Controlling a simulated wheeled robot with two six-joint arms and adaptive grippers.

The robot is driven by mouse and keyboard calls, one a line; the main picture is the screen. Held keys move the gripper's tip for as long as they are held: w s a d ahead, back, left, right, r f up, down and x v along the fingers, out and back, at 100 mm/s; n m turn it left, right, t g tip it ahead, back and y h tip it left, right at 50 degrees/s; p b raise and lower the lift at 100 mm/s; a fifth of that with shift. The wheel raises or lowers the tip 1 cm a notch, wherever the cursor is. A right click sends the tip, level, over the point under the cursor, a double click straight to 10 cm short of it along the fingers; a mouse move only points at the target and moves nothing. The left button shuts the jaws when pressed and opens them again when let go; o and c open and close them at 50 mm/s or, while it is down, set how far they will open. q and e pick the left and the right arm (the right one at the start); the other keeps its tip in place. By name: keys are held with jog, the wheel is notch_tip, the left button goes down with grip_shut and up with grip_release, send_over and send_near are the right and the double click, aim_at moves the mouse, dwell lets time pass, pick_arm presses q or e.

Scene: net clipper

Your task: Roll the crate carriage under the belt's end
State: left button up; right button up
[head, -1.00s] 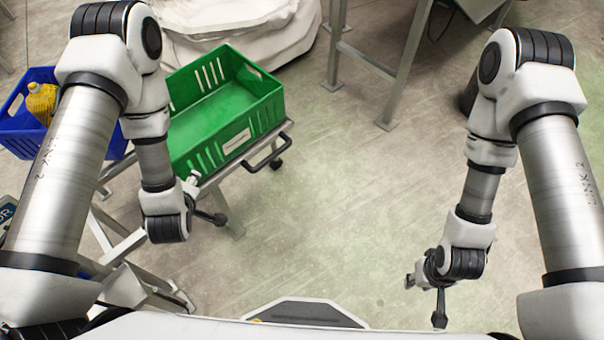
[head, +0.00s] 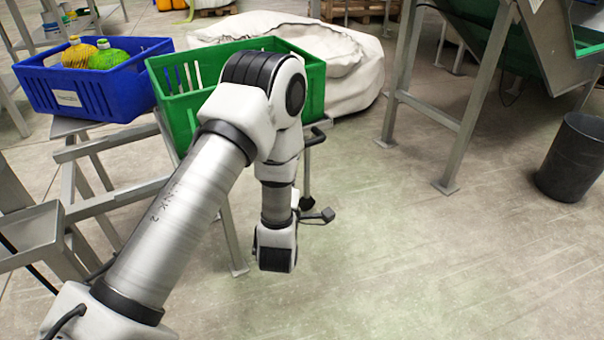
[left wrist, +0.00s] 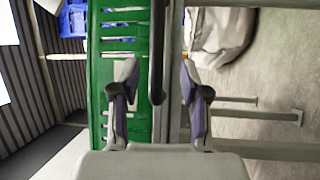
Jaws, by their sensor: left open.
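The green crate (head: 312,88) sits on the metal crate carriage, partly hidden behind my left arm. The carriage's dark push handle (head: 318,138) sticks out at the crate's right end. My left gripper (head: 313,215) points toward the carriage, in front of and below the handle. In the left wrist view, the open fingers (left wrist: 158,85) show with the dark handle bar (left wrist: 157,40) running between them, apart from both fingers; the green crate (left wrist: 105,80) is to the left. A sloped metal machine with green surfaces (head: 560,45) stands at the upper right; which part is the belt's end is unclear. My right gripper is out of view.
A white sack (head: 345,65) lies behind the green crate. A machine leg (head: 480,100) and a dark bin (head: 572,160) stand at right. The floor between is clear.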

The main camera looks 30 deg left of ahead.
pick_arm(q)
jog(key=b+x, duration=0.2)
jog(key=x, duration=0.4)
jog(key=shift+w+a+r, duration=0.15)
jog(key=shift+w+a, duration=0.05)
jog(key=shift+w, duration=0.15)
jog(key=shift+w+a+r, duration=0.15)
jog(key=shift+w, duration=0.2)
grip_shut()
